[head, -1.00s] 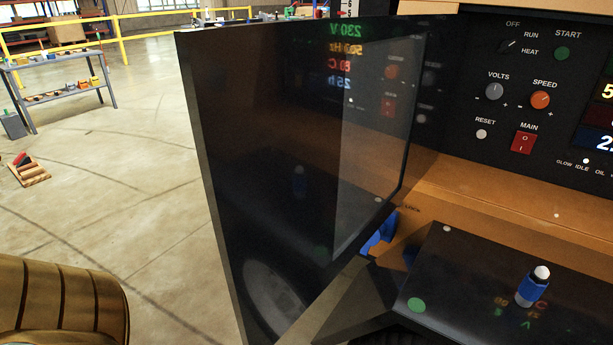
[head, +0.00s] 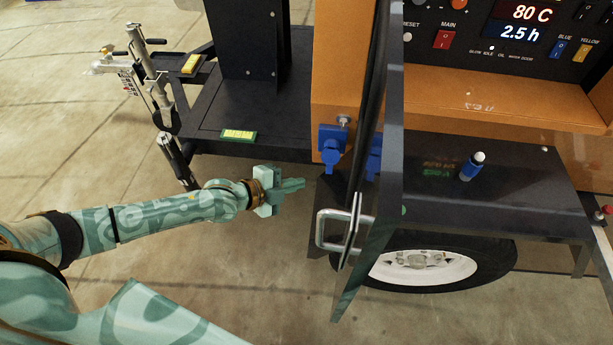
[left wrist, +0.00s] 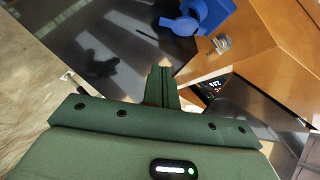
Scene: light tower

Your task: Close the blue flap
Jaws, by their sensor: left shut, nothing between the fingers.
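A blue socket cover with its flap (head: 331,157) is on the orange side panel of the light tower in the head view. The flap seems to hang out from the socket, below the upper blue part. The blue part also shows at the top of the left wrist view (left wrist: 208,12), with a rounded blue piece beside it. My left gripper (head: 301,184) is shut and empty, a little below and left of the flap, apparently apart from it. Its shut fingers (left wrist: 162,86) point toward the machine in the left wrist view. My right gripper is not in view.
An open dark door (head: 372,210) stands edge-on just right of the flap, with a metal handle (head: 334,230). A silver knob (head: 343,120) sits by the socket. A black deck (head: 280,125) lies left of the panel. A wheel (head: 430,265) is below.

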